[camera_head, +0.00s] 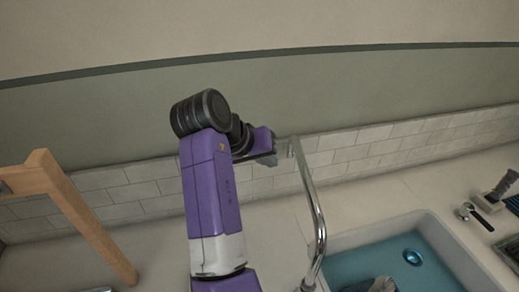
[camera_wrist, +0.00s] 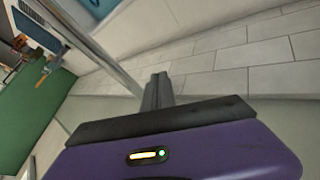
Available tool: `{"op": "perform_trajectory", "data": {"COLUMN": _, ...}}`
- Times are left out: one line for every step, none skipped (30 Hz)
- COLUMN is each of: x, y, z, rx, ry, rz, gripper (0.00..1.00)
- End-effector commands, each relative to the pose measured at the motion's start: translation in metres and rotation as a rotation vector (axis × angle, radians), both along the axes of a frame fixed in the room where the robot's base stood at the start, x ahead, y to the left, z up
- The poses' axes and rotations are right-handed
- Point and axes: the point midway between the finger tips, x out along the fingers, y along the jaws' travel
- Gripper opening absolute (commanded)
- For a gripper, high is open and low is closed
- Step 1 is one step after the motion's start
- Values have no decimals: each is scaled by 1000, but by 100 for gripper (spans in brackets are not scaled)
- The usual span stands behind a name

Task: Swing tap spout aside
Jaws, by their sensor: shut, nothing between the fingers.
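The tap spout (camera_head: 316,215) is a bent chrome tube. It rises at the left edge of the sink and its upper part runs back toward the tiled wall. My gripper (camera_head: 283,151) is just left of the spout's far end in the head view. In the wrist view the spout (camera_wrist: 95,45) runs diagonally down to the left side of my shut fingers (camera_wrist: 159,80), very close to them. The fingers hold nothing. I cannot tell whether they touch the tube.
The white sink (camera_head: 445,262) holds blue water and a partly seen grey object (camera_head: 378,285). A wooden frame (camera_head: 85,222) stands at the left. The tiled wall (camera_head: 355,158) is close behind my gripper.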

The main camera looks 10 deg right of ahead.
Motion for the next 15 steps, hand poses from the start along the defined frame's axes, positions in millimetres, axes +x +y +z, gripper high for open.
{"op": "perform_trajectory", "data": {"x": 2, "y": -6, "z": -6, "rx": 0, "ry": 2, "rz": -1, "gripper": 0}}
{"op": "perform_trajectory", "data": {"x": 3, "y": -10, "z": -6, "rx": 2, "ry": 0, "rz": -3, "gripper": 0}}
{"op": "perform_trajectory", "data": {"x": 1, "y": -17, "z": -2, "rx": 1, "ry": -2, "rz": -2, "gripper": 0}}
{"op": "perform_trajectory", "data": {"x": 0, "y": -21, "z": -1, "rx": 1, "ry": -2, "rz": -3, "gripper": 0}}
{"op": "perform_trajectory", "data": {"x": -1, "y": -25, "z": -1, "rx": 0, "ry": -2, "rz": -4, "gripper": 0}}
{"op": "perform_trajectory", "data": {"x": -2, "y": -29, "z": 0, "rx": 1, "ry": -1, "rz": -2, "gripper": 0}}
{"op": "perform_trajectory", "data": {"x": -2, "y": -32, "z": 1, "rx": 1, "ry": -1, "rz": -2, "gripper": 0}}
{"op": "perform_trajectory", "data": {"x": -3, "y": -35, "z": 1, "rx": 1, "ry": -1, "rz": -2, "gripper": 0}}
{"op": "perform_trajectory", "data": {"x": -3, "y": -38, "z": 1, "rx": 1, "ry": -1, "rz": -2, "gripper": 0}}
{"op": "perform_trajectory", "data": {"x": -4, "y": -40, "z": 1, "rx": 1, "ry": 0, "rz": -2, "gripper": 0}}
{"op": "perform_trajectory", "data": {"x": -4, "y": -41, "z": 1, "rx": 1, "ry": 0, "rz": -1, "gripper": 0}}
{"op": "perform_trajectory", "data": {"x": -4, "y": -42, "z": 1, "rx": 0, "ry": 1, "rz": 0, "gripper": 0}}
{"op": "perform_trajectory", "data": {"x": -4, "y": -43, "z": 1, "rx": 0, "ry": 1, "rz": 0, "gripper": 0}}
{"op": "perform_trajectory", "data": {"x": -5, "y": -44, "z": 1, "rx": 0, "ry": 1, "rz": 0, "gripper": 0}}
{"op": "perform_trajectory", "data": {"x": -5, "y": -44, "z": 1, "rx": 0, "ry": 1, "rz": 0, "gripper": 0}}
